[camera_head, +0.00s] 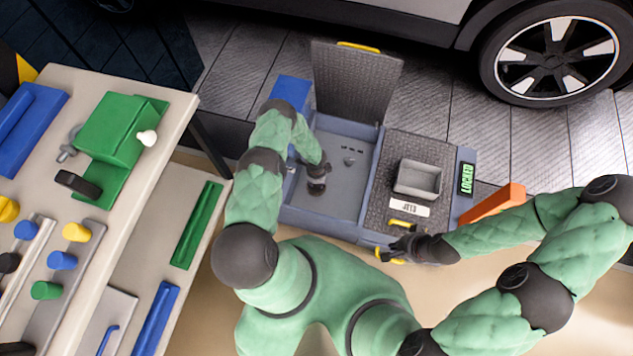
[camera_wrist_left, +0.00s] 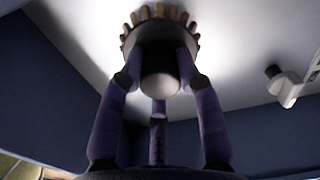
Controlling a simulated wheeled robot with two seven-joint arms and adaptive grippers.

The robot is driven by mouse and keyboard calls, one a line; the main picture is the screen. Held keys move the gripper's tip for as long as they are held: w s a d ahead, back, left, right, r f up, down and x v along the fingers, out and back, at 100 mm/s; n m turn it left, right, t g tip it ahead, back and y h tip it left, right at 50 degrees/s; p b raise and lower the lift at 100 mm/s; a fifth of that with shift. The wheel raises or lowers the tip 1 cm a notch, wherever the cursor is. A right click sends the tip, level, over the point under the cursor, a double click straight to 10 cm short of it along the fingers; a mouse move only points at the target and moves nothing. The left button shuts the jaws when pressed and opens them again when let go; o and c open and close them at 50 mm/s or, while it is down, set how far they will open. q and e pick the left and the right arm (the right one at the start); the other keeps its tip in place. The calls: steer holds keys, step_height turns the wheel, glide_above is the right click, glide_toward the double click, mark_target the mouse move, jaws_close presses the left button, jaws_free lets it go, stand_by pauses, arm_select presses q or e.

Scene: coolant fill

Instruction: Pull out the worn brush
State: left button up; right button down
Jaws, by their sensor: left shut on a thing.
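The worn brush (camera_wrist_left: 160,35) shows in the left wrist view as a dark round head ringed with tan bristles. My left gripper's purple fingers (camera_wrist_left: 160,85) are closed around it. In the head view my left gripper (camera_head: 317,180) reaches down into the open grey compartment (camera_head: 345,160) of the machine; the brush is hard to make out there. The compartment's lid (camera_head: 355,90) stands raised at the back. My right gripper (camera_head: 405,246) is at the machine's front edge beside a yellow handle (camera_head: 391,258); I cannot tell whether its fingers hold it.
An orange part (camera_head: 493,203) sticks out at right. A blue box (camera_head: 291,92) stands behind. A cluttered bench (camera_head: 175,100) is at left, a car wheel (camera_head: 553,53) behind.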

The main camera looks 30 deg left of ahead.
arm_select(q)
steer(key=shift+w+d+r, duration=0.1)
steer(key=shift+r, duration=0.1)
steer(key=shift+c, duration=0.5)
steer(key=shift+r, duration=0.1)
steer(key=shift+p, duration=0.3)
steer(key=shift+r+p, duration=2.75)
steer(key=shift+r, duration=0.8)
